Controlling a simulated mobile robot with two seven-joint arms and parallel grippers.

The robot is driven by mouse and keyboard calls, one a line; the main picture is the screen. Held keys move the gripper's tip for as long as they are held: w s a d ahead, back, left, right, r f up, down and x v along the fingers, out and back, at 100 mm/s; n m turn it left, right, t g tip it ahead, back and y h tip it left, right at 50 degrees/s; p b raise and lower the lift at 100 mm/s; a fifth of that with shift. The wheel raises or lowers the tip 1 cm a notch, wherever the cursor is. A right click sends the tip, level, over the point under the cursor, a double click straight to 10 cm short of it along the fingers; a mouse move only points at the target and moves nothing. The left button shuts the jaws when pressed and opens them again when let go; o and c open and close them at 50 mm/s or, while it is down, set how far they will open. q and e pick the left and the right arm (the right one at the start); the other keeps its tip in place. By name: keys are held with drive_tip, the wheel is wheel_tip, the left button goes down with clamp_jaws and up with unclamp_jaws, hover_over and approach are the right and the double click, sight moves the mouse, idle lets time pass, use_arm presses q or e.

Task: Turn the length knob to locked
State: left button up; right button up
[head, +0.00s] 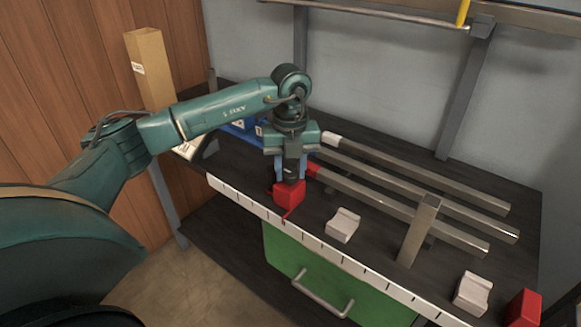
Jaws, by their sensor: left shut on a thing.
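My left gripper (290,172) points straight down at the bench's front edge. It is shut on a small dark piece on top of a red stop block (289,194), which I take to be the length knob. The fingers hide most of the knob, so I cannot tell its turned position. The red block sits at the white marked scale (330,252) along the front edge, with a thin red pointer below it. My right gripper is out of view.
Pale blocks (343,225) and another red block (523,308) lie to the right. A cardboard box (150,68) stands at the back left. A green drawer (285,258) is below.

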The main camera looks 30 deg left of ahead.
use_arm(q)
drive_tip(key=c, duration=0.4)
